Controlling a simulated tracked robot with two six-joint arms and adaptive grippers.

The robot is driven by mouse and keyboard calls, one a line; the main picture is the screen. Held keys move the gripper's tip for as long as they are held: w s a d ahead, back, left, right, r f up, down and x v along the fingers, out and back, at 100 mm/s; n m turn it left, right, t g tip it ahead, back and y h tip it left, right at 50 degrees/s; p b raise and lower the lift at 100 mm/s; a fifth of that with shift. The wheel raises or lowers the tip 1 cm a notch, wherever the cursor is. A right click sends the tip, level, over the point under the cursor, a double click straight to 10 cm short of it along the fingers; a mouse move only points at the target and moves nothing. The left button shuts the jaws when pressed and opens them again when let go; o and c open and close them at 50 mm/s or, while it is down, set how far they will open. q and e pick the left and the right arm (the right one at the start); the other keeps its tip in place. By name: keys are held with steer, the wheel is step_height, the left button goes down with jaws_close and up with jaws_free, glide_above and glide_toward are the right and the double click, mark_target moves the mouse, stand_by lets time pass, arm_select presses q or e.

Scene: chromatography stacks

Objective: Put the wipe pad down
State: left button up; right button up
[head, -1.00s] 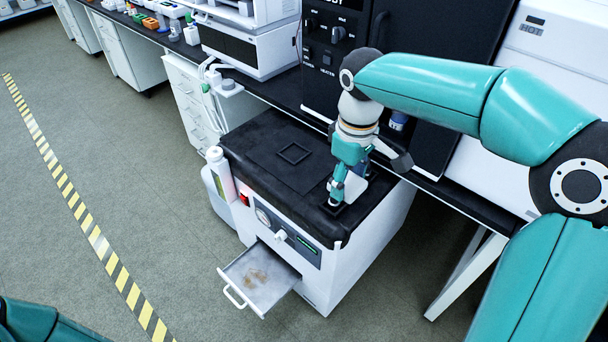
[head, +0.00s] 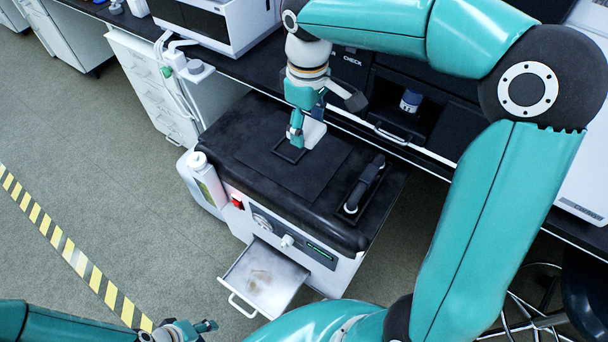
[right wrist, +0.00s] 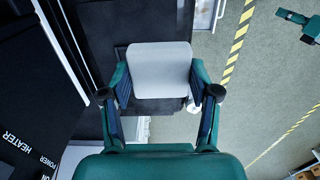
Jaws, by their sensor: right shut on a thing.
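The wipe pad (right wrist: 160,70) is a light grey, rounded flat piece between the two fingers of my right gripper (right wrist: 160,92) in the right wrist view. In the head view, my right gripper (head: 296,140) is shut on the pad (head: 314,133), low over the black top of the white cabinet. The small black square frame (head: 289,151) is right by the fingertips. I cannot tell whether the pad touches the top. My left gripper (head: 192,329) is low at the bottom left, far from the pad; its jaw opening is unclear.
A black handled piece (head: 364,185) stands on the right of the cabinet top (head: 250,137). A white bottle (head: 206,178) hangs at its left side. An open drawer (head: 262,279) juts out in front. The bench with instruments runs behind.

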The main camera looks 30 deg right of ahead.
mark_target(307, 185)
step_height(307, 185, down, 18)
steer(key=shift+s+d+f+b, duration=0.1)
steer(key=shift+s+b, duration=0.05)
steer(key=shift+b, duration=1.05)
steer(key=shift+f, duration=0.3)
steer(key=shift+f, duration=0.1)
steer(key=o, duration=1.2)
steer(key=shift+r, duration=0.65)
step_height(307, 185, up, 11)
steer(key=shift+p, duration=0.85)
